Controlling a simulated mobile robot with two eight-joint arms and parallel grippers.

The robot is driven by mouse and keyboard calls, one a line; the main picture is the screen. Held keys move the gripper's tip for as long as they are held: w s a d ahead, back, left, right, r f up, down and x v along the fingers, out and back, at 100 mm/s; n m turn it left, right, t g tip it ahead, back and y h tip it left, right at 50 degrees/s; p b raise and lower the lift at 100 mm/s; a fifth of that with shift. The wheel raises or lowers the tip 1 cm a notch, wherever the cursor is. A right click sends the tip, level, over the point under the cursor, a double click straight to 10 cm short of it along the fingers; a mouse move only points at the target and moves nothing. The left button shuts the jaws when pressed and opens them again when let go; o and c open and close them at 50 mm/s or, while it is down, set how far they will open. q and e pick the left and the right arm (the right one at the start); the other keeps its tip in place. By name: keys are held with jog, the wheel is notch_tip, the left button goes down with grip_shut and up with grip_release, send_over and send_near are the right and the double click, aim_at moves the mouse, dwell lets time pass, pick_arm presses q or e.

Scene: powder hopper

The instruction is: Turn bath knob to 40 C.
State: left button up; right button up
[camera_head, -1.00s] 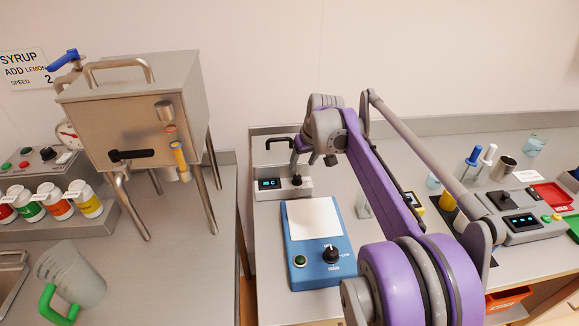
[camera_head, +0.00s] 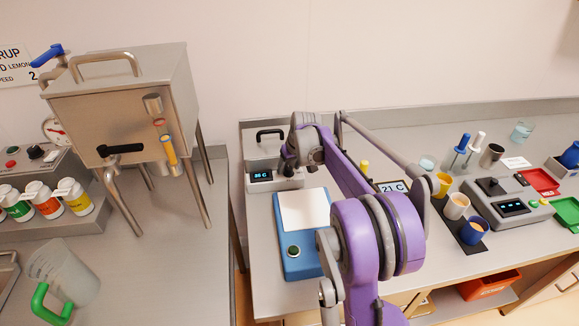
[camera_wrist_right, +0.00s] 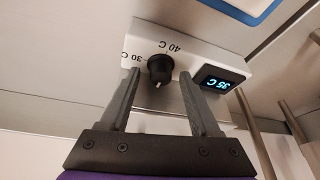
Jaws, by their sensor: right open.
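The bath (camera_head: 262,182) is a pale box with a lit display at the back left of the right-hand bench. Its black knob (camera_wrist_right: 159,68) shows in the right wrist view, where the picture is turned over, with "30 C" and "40 C" printed by it. The display (camera_wrist_right: 222,84) there reads 35 C. My right gripper (camera_wrist_right: 158,76) is open, with one finger on each side of the knob; I cannot tell whether either touches. In the head view the right gripper (camera_head: 290,165) covers the knob. My left gripper is not in view.
A blue device (camera_head: 295,265) with a white top plate stands just in front of the bath. A steel hopper (camera_head: 125,105) on legs stands on the left bench, across a gap. Cups (camera_head: 457,207) and a grey console (camera_head: 505,205) stand to the right.

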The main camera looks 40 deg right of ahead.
grip_shut()
dwell(0.5)
jog(key=m+h, duration=0.1)
jog(key=m, duration=0.2)
jog(key=shift+a+m+g, duration=0.15)
jog(key=shift+m+g, duration=0.15)
jog(key=shift+m+g+h, duration=0.4)
jog(key=shift+m+h, duration=0.4)
jog(key=shift+m, duration=1.2)
